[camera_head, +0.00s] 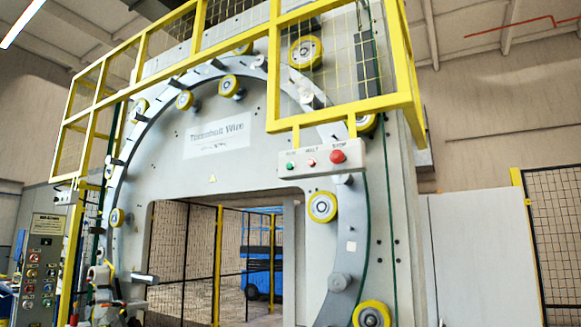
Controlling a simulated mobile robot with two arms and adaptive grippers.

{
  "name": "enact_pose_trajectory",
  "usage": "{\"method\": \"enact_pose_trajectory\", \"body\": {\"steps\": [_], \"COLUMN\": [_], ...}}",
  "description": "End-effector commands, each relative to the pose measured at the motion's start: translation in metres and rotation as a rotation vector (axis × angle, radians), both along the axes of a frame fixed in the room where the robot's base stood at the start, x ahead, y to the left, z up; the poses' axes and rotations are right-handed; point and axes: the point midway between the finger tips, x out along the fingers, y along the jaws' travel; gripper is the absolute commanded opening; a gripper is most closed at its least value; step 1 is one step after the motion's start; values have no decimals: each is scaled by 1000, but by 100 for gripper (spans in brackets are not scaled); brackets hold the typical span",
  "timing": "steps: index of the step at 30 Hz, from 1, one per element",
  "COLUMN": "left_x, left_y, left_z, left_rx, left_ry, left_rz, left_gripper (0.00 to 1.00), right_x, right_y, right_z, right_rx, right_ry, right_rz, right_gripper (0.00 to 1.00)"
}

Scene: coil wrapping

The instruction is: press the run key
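A pale control box (320,159) hangs under the yellow cage on the front of the big grey ring machine. It carries a green key (291,166) at its left, a small red key (311,163) in the middle and a large red button (338,156) at its right. The labels above them are small; the middle one seems to read HALT, and the left one is too blurred to read for sure. Neither of my grippers shows in this view, and nothing covers the keys.
The grey machine (260,150) has a ring with yellow rollers (322,207) around an opening. Yellow railing (350,108) juts out above the box. A separate panel (40,270) with several buttons stands at far left. A pale wall panel (485,255) and black mesh fence are at right.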

Motion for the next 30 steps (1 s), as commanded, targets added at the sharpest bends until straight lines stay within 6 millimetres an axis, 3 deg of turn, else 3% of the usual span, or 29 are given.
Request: {"method": "enact_pose_trajectory", "body": {"steps": [8, 19, 30], "left_x": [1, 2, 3], "left_y": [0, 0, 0], "left_z": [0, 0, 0], "left_rx": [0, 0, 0], "left_ry": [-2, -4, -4], "left_rz": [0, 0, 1], "left_gripper": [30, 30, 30], "right_x": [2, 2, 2], "right_y": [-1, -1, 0], "right_z": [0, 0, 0], "right_rx": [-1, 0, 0], "right_ry": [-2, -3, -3], "right_rz": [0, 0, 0], "right_gripper": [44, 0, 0]}}
